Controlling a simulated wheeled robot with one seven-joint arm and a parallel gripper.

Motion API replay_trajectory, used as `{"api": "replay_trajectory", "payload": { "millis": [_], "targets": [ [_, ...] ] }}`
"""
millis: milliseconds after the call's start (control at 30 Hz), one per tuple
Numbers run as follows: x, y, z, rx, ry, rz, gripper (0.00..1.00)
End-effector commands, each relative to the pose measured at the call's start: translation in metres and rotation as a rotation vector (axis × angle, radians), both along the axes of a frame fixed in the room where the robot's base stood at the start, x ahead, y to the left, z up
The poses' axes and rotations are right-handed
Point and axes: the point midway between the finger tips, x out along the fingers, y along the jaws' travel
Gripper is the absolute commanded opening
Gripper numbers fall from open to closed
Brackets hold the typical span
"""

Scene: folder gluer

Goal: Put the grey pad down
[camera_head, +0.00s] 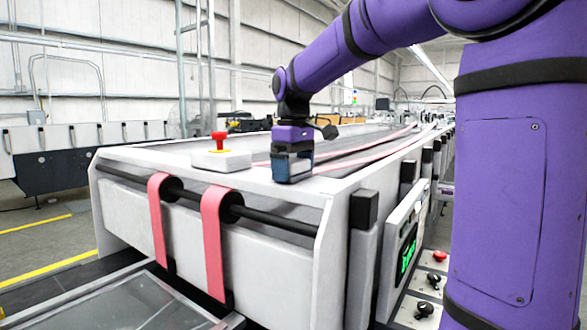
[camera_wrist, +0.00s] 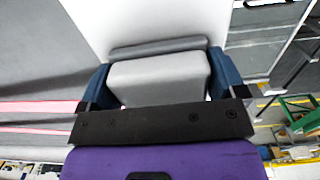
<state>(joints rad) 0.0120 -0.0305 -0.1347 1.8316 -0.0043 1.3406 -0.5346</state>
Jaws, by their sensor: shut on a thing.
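My gripper (camera_head: 293,168) points straight down at the near right end of the long white machine's top (camera_head: 258,180). In the wrist view its two blue fingers stand on either side of the grey pad (camera_wrist: 160,82) and are shut on it. The pad is a light grey block with a darker grey strip (camera_wrist: 158,47) along its far side; I cannot tell if the strip is part of it. In the head view the fingers mostly hide the pad. The fingertips are at or very close to the white top; whether the pad touches it is not clear.
A white box with a red mushroom button (camera_head: 220,139) stands on the top, left of my gripper. Pink belts (camera_head: 375,147) run back along the machine. Pink straps hang over a black bar (camera_head: 270,217) at the near end. A control panel (camera_head: 407,250) is on the right side.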

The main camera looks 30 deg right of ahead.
Motion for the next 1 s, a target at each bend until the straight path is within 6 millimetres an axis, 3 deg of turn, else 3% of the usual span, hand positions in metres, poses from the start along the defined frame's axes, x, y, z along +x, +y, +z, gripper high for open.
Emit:
{"api": "replay_trajectory", "payload": {
  "millis": [333,367,400,767,1000],
  "targets": [
    [0.0,0.0,-0.003,0.0,0.001,0.0,0.6],
    [0.0,0.0,-0.003,0.001,0.001,0.0,0.92],
    [0.0,0.0,-0.003,0.0,0.0,0.0,1.0],
    [0.0,0.0,0.006,0.0,-0.003,0.0,1.0],
    [0.0,0.0,0.047,0.0,-0.005,0.0,1.0]
  ]
}}
